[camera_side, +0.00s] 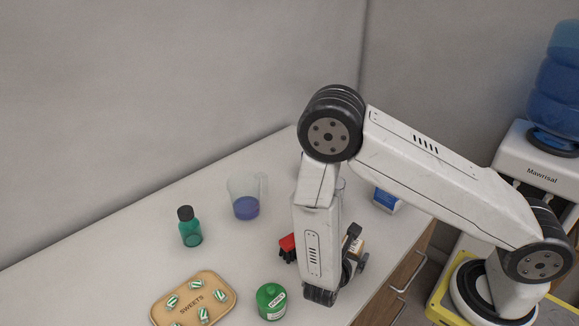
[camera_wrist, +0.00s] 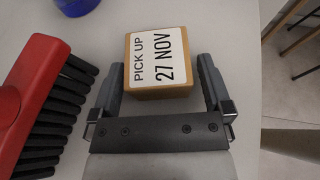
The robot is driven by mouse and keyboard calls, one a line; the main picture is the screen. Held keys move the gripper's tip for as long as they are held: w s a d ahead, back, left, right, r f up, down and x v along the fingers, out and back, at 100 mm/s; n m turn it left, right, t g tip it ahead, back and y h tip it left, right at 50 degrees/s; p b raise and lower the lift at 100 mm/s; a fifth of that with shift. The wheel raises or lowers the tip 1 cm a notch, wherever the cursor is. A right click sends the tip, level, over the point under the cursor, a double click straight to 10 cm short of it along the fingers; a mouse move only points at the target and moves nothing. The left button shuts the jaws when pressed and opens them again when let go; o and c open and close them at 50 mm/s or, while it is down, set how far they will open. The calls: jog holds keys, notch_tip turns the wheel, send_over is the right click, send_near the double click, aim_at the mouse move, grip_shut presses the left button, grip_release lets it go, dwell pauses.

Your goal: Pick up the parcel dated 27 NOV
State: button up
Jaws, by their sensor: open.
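The parcel (camera_wrist: 158,60) is a small tan box with a white label reading "PICK UP 27 NOV" in the wrist view. It stands on the counter, between and just beyond the tips of my gripper (camera_wrist: 160,83). The gripper's two fingers are apart, one on each side of the parcel's near end, and hold nothing. In the side view the parcel (camera_side: 357,246) is mostly hidden behind my arm, with only a small part showing.
A red brush with black bristles (camera_wrist: 36,85) lies close to the left finger. A beaker with blue liquid (camera_side: 246,207), a teal bottle (camera_side: 190,232), a green jar (camera_side: 271,303) and a sweets tray (camera_side: 187,311) stand on the counter. The counter's edge is right of the parcel.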

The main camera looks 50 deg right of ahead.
jog(key=c, duration=1.2)
jog(key=shift+r, duration=0.2)
jog(key=shift+r, duration=4.85)
